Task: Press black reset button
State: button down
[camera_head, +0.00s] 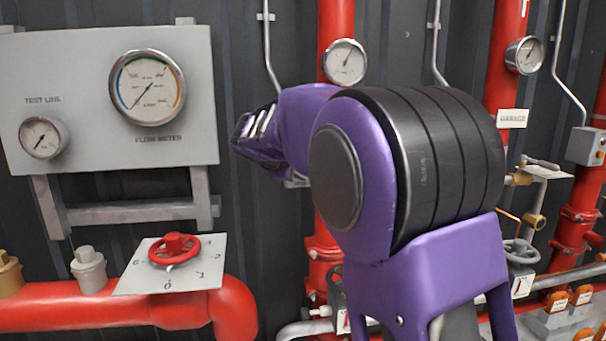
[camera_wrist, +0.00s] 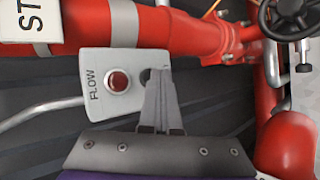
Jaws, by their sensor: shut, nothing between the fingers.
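In the wrist view a pale panel (camera_wrist: 92,64) marked FLOW carries a red round button or lamp (camera_wrist: 117,81). To the right of the red one is a small black round button (camera_wrist: 146,75), partly hidden behind my fingertips. My gripper (camera_wrist: 158,72) is shut and empty, its fingers in front of the panel's right part and overlapping the black button. I cannot tell whether the tips touch it. In the head view my purple arm covers the middle, and neither the panel nor the fingertips can be made out.
A red pipe (camera_wrist: 190,32) runs along the top of the wrist view, with a dark handwheel (camera_wrist: 290,14) at the upper right. A thin grey pipe (camera_wrist: 40,112) passes left of the panel. The head view shows a gauge board (camera_head: 90,75) and a red handwheel (camera_head: 174,248).

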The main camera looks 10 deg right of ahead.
jog(key=shift+s+b, duration=0.35)
jog(key=shift+s, duration=0.45)
jog(key=s+b, duration=0.2)
jog(key=s, duration=0.3)
jog(key=shift+b, duration=0.4)
